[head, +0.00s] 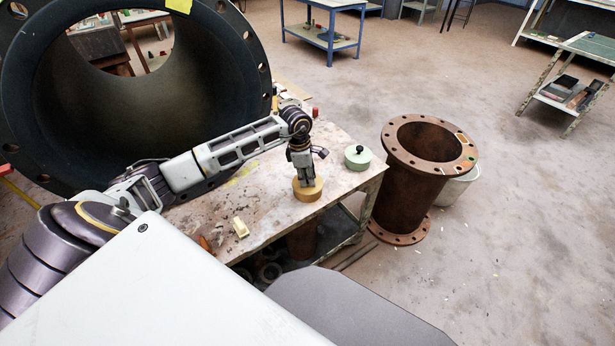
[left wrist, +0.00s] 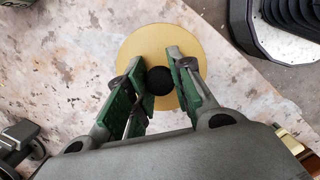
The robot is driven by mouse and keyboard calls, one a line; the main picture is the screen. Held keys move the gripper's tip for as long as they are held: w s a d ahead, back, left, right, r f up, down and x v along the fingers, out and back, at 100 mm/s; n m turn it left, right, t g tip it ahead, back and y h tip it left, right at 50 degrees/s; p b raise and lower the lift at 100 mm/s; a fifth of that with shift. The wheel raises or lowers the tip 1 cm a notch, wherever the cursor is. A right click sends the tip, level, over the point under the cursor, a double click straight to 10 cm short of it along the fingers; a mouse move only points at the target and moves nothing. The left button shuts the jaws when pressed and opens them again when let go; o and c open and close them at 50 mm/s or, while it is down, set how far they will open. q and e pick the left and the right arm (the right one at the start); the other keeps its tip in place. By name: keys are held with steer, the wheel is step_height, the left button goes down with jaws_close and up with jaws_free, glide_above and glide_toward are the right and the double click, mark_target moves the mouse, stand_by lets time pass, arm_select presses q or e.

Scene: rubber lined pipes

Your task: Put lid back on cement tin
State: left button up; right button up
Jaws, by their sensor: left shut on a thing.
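My left gripper (head: 306,183) points down over a round yellow-tan lid or tin (head: 308,194) near the right part of the worktable. In the left wrist view its fingers (left wrist: 157,90) are shut on the black knob (left wrist: 158,80) at the middle of the yellow disc (left wrist: 188,52). I cannot tell whether a separate tin is under this disc. A pale green round tin (head: 356,162) with a black knob on top stands to the right, close to the table edge and apart from the gripper. My right gripper is not in view.
The stained worktable (head: 275,205) carries a small cream block (head: 240,228) at the front. A large dark flanged pipe (head: 190,90) rises at the left. A rusty flanged pipe (head: 405,185) stands on the floor just right of the table, with a pale bucket (head: 455,188) behind it.

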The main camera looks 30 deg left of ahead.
arm_select(q)
steer(key=o, duration=1)
steer(key=o, duration=0.5)
steer(key=shift+r, duration=0.2)
steer(key=shift+r+p, duration=2)
steer(key=shift+r, duration=1.35)
jaws_close()
